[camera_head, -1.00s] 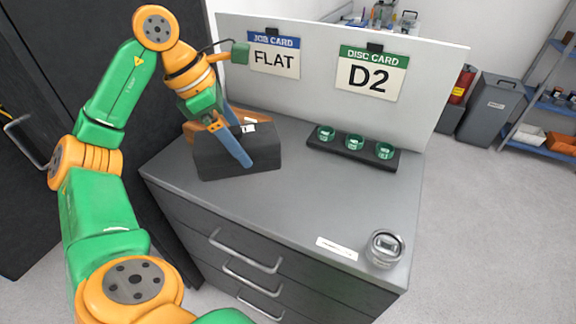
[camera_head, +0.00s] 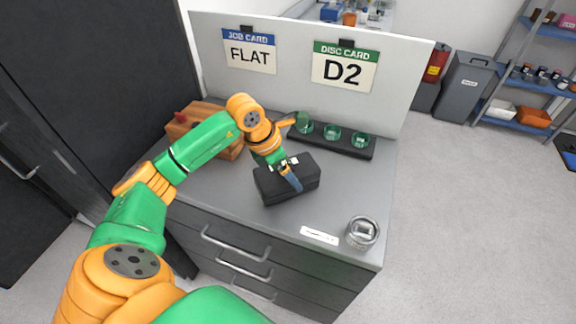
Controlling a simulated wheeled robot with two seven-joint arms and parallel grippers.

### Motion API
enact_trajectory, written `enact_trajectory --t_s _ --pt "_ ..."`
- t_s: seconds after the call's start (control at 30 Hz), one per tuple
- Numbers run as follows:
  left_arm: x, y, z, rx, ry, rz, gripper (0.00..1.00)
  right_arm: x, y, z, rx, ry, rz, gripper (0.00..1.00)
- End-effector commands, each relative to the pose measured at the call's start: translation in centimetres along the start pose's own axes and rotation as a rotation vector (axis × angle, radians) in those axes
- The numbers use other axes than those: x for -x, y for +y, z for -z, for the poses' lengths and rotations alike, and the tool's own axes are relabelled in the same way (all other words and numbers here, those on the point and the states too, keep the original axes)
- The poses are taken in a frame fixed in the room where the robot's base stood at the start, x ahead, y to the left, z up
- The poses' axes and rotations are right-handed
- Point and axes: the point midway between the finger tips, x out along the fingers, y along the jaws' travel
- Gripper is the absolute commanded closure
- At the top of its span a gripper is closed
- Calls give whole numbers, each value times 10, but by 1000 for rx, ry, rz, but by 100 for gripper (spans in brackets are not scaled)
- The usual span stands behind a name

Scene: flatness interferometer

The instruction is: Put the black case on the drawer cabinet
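The black case (camera_head: 270,187) is a dark box with a white label on top. It is at the middle of the grey top of the drawer cabinet (camera_head: 225,207), in front of the disc rack. It looks level and low; I cannot tell whether its underside touches the top. My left gripper (camera_head: 288,175) reaches down over the case from the left. One blue finger lies against the case's front side; the other finger is hidden behind it. The gripper appears shut on the case. My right gripper is not in view.
A wooden box (camera_head: 208,115) with a red knob stands at the back left. A black rack (camera_head: 358,150) with green-rimmed discs stands behind the case. A clear round container (camera_head: 362,232) and a white label strip (camera_head: 320,235) are at the front right. A panel (camera_head: 400,75) with cards closes the back.

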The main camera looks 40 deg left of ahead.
Motion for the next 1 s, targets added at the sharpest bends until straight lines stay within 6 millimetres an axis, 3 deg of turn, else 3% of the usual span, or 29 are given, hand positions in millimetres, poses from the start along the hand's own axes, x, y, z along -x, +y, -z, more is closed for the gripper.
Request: enact_trajectory --t_s 0.13,0.17,0.47,0.8,1.0 --pt "-1 0 1 0 1 0 100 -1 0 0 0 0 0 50" --pt "-2 0 1 0 4 1 0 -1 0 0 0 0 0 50" --pt "6 1 0 1 0 0 0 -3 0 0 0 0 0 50" --pt "94 1 0 0 -2 -3 0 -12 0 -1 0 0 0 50" --pt "119 0 0 0 2 1 0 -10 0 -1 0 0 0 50"
